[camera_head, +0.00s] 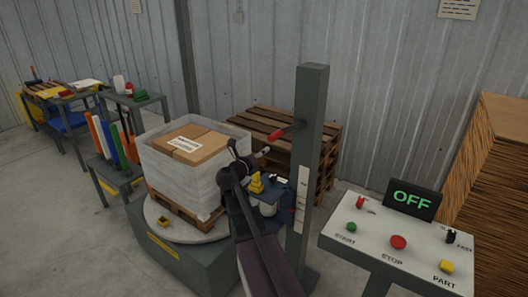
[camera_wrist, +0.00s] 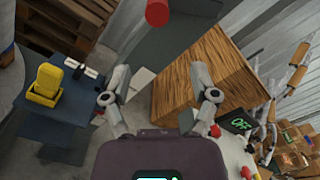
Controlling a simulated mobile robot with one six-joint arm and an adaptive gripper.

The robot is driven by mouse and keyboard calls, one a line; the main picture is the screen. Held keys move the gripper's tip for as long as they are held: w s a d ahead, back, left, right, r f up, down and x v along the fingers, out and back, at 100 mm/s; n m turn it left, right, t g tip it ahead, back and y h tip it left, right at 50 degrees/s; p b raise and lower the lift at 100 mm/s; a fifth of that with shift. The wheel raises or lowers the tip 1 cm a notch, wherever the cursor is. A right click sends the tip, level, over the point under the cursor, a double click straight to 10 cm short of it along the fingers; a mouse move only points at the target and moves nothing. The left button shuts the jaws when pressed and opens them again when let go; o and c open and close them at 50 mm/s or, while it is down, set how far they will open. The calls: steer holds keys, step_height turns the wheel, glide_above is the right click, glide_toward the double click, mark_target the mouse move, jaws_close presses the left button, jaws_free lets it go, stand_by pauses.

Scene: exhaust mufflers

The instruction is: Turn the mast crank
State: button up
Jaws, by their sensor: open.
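The mast is a grey upright post (camera_head: 309,150) right of the wrapped load in the head view; it also shows in the wrist view (camera_wrist: 180,38). The mast crank (camera_head: 276,135) has a red grip and sticks out to the left from the mast's upper part. Its red grip (camera_wrist: 157,12) shows at the top edge of the wrist view, cut off by the frame. My gripper (camera_head: 249,150) is just left of the crank and a little lower in the head view, apart from it. In the wrist view its two fingers (camera_wrist: 160,78) are spread, with nothing between them.
A wrapped pallet load (camera_head: 178,180) stands on a turntable at left. A blue carriage with a yellow part (camera_head: 256,184) is close below my gripper. Wooden pallets (camera_head: 255,120) are stacked behind. A control panel (camera_head: 365,240) with an OFF display (camera_head: 411,198) stands at right.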

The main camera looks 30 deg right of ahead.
steer(key=shift+s+a+f, duration=0.15)
steer(key=c, duration=0.9)
steer(key=shift+s+a+f+m, duration=0.1)
steer(key=shift+f+m, duration=0.05)
steer(key=shift+m, duration=0.35)
jaws_close()
steer(key=s+a+f+m+g+y, duration=0.4)
steer(key=s+a+f+m+y, duration=0.4)
steer(key=a+f+m, duration=0.7)
steer(key=s+a+f+m+g+y, duration=0.1)
steer(key=s+a+m+y, duration=0.3)
steer(key=a+m, duration=0.3)
steer(key=s+a+f+m+g+y, duration=0.1)
steer(key=s+a+m+y, duration=0.3)
steer(key=a+m, duration=0.4)
steer(key=shift+s+a+f+g+y, duration=0.3)
steer(key=shift+s+a+f+g, duration=0.15)
steer(key=shift+s+a, duration=0.45)
